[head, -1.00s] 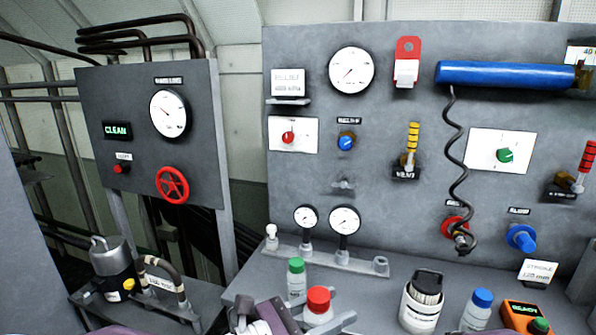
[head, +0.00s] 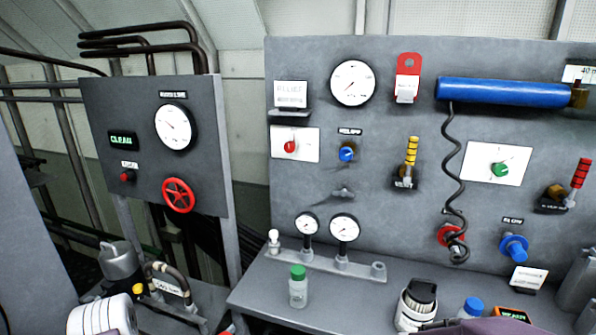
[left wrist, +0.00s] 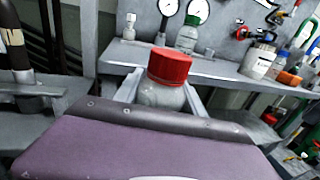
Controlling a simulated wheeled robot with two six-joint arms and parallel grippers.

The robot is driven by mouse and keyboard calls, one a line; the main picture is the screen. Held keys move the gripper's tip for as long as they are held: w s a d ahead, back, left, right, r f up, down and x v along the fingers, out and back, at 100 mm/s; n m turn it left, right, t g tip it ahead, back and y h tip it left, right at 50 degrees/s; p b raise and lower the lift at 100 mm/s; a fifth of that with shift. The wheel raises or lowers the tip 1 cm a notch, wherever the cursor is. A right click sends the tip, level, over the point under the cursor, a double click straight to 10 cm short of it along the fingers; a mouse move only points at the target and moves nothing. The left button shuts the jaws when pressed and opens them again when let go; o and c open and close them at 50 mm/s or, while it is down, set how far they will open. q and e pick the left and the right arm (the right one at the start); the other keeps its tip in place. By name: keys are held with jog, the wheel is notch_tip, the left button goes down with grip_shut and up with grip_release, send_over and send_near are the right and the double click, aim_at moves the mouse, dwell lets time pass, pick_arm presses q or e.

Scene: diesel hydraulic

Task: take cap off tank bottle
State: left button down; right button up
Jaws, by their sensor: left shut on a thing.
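A bottle with a red cap (left wrist: 170,68) stands between the fingers of my left gripper (left wrist: 163,92) in the left wrist view. The gripper is shut on the pale bottle body (left wrist: 161,96), below the cap; the cap is on. The bottle's lower part is hidden behind the gripper housing. It appears clear of the bench, in front of its edge. My right gripper's jaws are not in view.
A green-capped bottle (head: 298,288) stands on the bench (head: 345,304) before two small gauges. A white container (head: 415,306), a blue-capped bottle (head: 474,306) and an orange device (head: 513,315) are at the right. The bench between the green-capped bottle and white container is clear.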

pick_arm(q)
jog(key=f+p+v, duration=0.1)
jog(key=p+v, duration=0.1)
jog(key=v, duration=0.5)
jog(key=shift+s+d+f+n+t+y+p, duration=0.15)
jog(key=shift+s+d+n+t+y+p, duration=0.15)
jog(key=shift+y, duration=0.1)
